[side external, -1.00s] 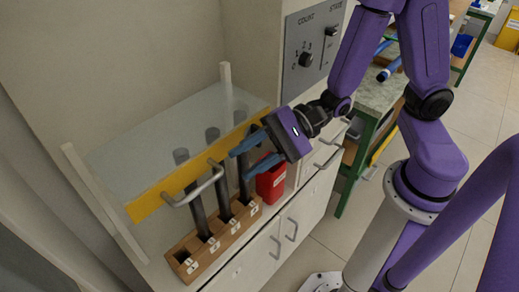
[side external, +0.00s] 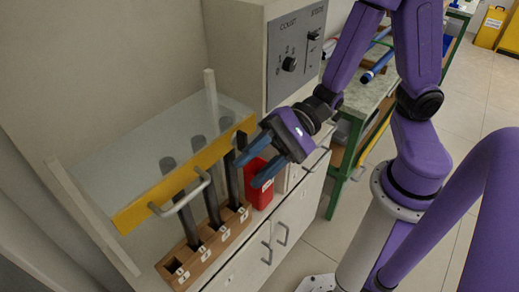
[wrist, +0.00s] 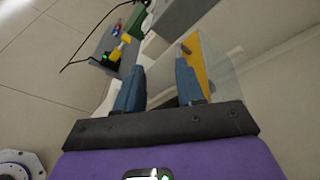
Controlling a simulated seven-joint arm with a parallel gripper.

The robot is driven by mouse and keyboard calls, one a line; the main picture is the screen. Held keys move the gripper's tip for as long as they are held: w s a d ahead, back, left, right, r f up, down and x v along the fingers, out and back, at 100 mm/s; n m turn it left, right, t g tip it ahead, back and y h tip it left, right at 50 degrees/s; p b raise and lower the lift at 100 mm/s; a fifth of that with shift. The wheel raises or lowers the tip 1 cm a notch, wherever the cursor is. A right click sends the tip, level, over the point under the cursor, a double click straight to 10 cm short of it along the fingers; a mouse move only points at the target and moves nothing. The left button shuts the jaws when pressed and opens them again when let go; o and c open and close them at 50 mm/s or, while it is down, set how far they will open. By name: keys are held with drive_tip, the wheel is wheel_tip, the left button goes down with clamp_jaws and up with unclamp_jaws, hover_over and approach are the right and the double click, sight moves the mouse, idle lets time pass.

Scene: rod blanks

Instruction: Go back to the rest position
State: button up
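My gripper (side external: 250,160) is open and empty, its two blue fingers apart, in front of the right end of the yellow bar and above the red container. In the wrist view my gripper (wrist: 160,85) also shows nothing between its fingers. A wooden rack (side external: 212,250) with numbered labels stands on the cabinet at lower left. Three dark rods, the left one (side external: 188,222), the middle one (side external: 212,208) and the right one (side external: 232,182), stand upright in it. The rack's leftmost slot is empty.
A clear guard with a yellow bar (side external: 145,205) and a grey handle (side external: 180,198) crosses the rods. A red container (side external: 259,184) stands just right of the rack. A grey control panel (side external: 296,52) is behind my gripper. A green-framed bench (side external: 362,105) stands farther right.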

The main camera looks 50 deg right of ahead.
drive_tip(key=s+d+n+g+h, duration=0.3)
drive_tip(key=s+n+g+h, duration=0.15)
drive_tip(key=s+n, duration=0.3)
drive_tip(key=s+d+n+g+h, duration=0.35)
drive_tip(key=s+n+g, duration=0.3)
drive_tip(key=s, duration=0.25)
drive_tip(key=w+d+f+n+t+h, duration=0.1)
drive_tip(key=w+d+n+t+h, duration=0.5)
drive_tip(key=d, duration=0.5)
drive_tip(key=w+n+t, duration=0.2)
drive_tip(key=w+t, duration=0.1)
drive_tip(key=shift+w, duration=0.15)
drive_tip(key=shift+f+h, duration=0.15)
drive_tip(key=shift+h, duration=0.15)
